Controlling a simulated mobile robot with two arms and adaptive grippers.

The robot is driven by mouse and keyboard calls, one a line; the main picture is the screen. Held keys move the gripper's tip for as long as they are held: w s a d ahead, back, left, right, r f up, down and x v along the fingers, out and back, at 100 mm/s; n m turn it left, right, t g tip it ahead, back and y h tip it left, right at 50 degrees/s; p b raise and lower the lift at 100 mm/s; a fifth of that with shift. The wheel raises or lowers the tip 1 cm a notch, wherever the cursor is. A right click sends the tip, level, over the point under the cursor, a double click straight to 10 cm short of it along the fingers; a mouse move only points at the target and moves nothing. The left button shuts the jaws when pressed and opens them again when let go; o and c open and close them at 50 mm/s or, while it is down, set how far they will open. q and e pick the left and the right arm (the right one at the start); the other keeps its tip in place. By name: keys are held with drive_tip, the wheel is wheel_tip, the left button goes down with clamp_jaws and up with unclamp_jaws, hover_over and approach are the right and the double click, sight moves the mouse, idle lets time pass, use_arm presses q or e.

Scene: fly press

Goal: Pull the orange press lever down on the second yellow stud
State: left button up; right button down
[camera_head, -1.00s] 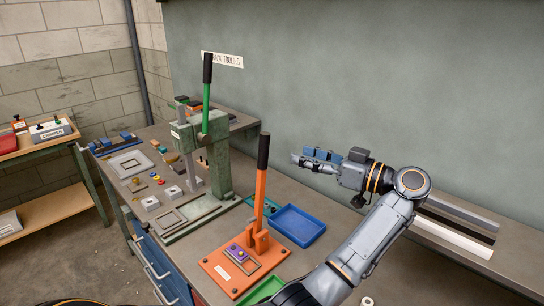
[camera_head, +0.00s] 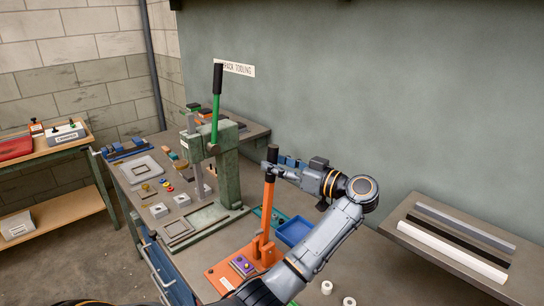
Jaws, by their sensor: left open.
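The orange press lever (camera_head: 268,205) stands nearly upright on its orange base (camera_head: 220,272), with a black grip (camera_head: 272,153) at its top. A purple block (camera_head: 241,265) sits on the base in front of the lever; a yellow spot on it is too small to tell apart as a stud. My left gripper (camera_head: 271,169) is open at the upper part of the lever, just below the top of the black grip. Its fingertips overlap the lever in the picture, and I cannot tell whether they touch it. My right gripper is not in view.
A green press (camera_head: 228,170) with a green, black-gripped lever (camera_head: 215,110) stands left of the orange one. A blue tray (camera_head: 296,230) lies behind my forearm. Small white rings (camera_head: 326,287) lie at the front. Long bars (camera_head: 450,250) lie at the right.

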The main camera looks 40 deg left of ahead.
use_arm(q)
drive_tip(key=shift+s+a, duration=0.2)
drive_tip(key=shift+a, duration=0.8)
clamp_jaws()
